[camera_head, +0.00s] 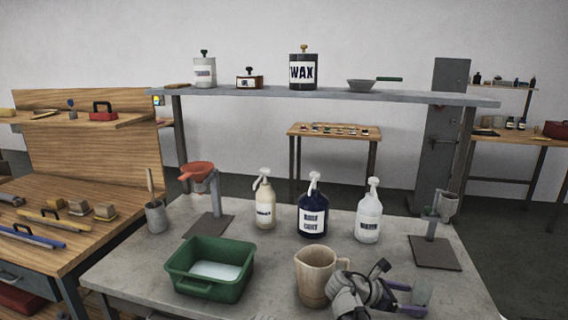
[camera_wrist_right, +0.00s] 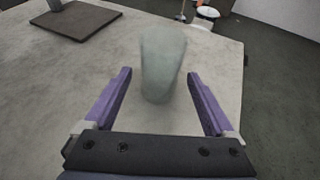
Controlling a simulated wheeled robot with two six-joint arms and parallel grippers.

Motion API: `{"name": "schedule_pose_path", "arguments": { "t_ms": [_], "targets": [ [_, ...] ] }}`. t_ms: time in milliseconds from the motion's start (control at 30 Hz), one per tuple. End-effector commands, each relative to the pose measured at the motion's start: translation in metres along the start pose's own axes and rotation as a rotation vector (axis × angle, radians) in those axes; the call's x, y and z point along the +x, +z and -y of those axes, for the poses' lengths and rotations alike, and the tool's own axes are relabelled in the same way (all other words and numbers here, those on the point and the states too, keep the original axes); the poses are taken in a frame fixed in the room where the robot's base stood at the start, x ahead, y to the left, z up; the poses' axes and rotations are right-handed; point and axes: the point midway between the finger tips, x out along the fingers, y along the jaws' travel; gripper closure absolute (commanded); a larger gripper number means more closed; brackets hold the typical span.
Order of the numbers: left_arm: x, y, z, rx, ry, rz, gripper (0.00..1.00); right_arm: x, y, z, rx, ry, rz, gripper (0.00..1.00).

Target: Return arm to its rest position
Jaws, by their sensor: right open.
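My right gripper (camera_head: 420,294) is at the front right of the grey table in the head view, its purple fingers pointing right. In the right wrist view the same gripper (camera_wrist_right: 160,76) is open, with its two purple fingers wide apart. A cloudy grey-green cup (camera_wrist_right: 163,58) stands upright on the table ahead, between the lines of the fingers. Gaps show on both sides of it, and I cannot tell how deep it sits between the fingertips. I cannot make the cup out clearly in the head view. My left gripper is not in view.
A beige jug (camera_head: 313,279) stands close left of my right gripper. A green tub (camera_head: 211,270) is further left. A stand with a dark base (camera_head: 434,253) is at the right. A shelf (camera_head: 330,95) spans above.

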Motion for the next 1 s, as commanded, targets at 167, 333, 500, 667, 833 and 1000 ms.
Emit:
{"name": "schedule_pose_path", "arguments": {
  "t_ms": [167, 333, 500, 667, 833, 1000],
  "targets": [
    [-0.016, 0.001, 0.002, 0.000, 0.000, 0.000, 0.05, -0.035, 0.003, 0.000, -0.002, 0.003, 0.000, 0.11],
    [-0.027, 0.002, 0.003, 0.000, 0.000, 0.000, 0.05, -0.064, 0.003, -0.001, -0.001, 0.003, 0.000, 0.11],
    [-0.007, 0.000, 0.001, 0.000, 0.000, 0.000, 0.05, -0.028, -0.004, 0.001, 0.001, -0.004, 0.000, 0.11],
    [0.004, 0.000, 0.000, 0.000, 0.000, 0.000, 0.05, 0.002, -0.004, 0.000, 0.002, -0.003, 0.000, 0.11],
    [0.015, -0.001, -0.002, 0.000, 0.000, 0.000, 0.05, 0.033, -0.003, 0.000, 0.002, -0.004, 0.000, 0.11],
    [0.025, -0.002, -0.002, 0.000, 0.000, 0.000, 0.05, 0.059, -0.003, 0.000, 0.001, -0.002, 0.000, 0.11]
  ]
}}
